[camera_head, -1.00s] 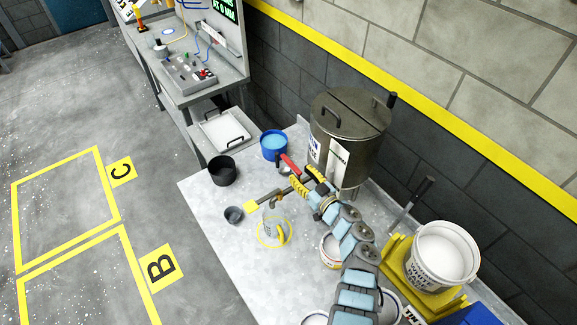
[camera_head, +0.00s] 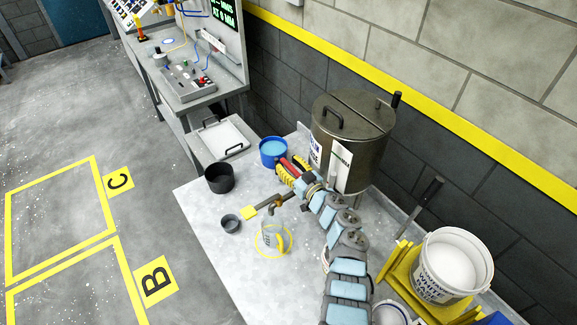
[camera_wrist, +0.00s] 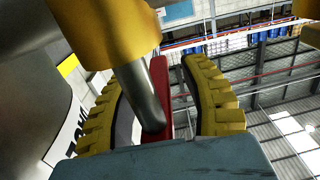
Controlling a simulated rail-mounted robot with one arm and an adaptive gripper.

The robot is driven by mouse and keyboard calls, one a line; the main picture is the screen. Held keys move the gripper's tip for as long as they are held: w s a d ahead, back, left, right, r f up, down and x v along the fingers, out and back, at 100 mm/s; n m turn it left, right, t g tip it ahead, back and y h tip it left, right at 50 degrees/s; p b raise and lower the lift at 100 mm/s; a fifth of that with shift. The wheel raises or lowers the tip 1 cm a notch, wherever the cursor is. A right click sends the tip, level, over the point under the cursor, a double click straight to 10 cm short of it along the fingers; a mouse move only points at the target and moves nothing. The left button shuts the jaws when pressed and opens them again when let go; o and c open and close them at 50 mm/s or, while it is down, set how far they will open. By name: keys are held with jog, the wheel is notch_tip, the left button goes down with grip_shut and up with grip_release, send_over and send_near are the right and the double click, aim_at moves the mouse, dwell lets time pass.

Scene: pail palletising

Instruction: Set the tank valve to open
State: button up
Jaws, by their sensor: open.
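The steel tank (camera_head: 352,135) stands upright on the grey table against the wall. Its red valve lever (camera_head: 289,167) shows at the tank's lower left, partly hidden by my gripper (camera_head: 286,174). In the wrist view the red lever (camera_wrist: 158,72) lies between the two yellow fingers of my gripper (camera_wrist: 152,72), behind a grey metal rod. The fingers are open, one on each side of the lever, with a gap at the right finger. Contact at the left finger cannot be told.
A yellow ring (camera_head: 289,241) lies below the spout. A white bucket (camera_head: 450,265) sits on a yellow stand (camera_head: 402,262) at right.

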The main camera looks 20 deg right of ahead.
jog(key=shift+c, duration=0.2)
grip_shut()
jog(key=shift+f+b, duration=0.15)
jog(key=shift+b, duration=0.15)
dwell(0.4)
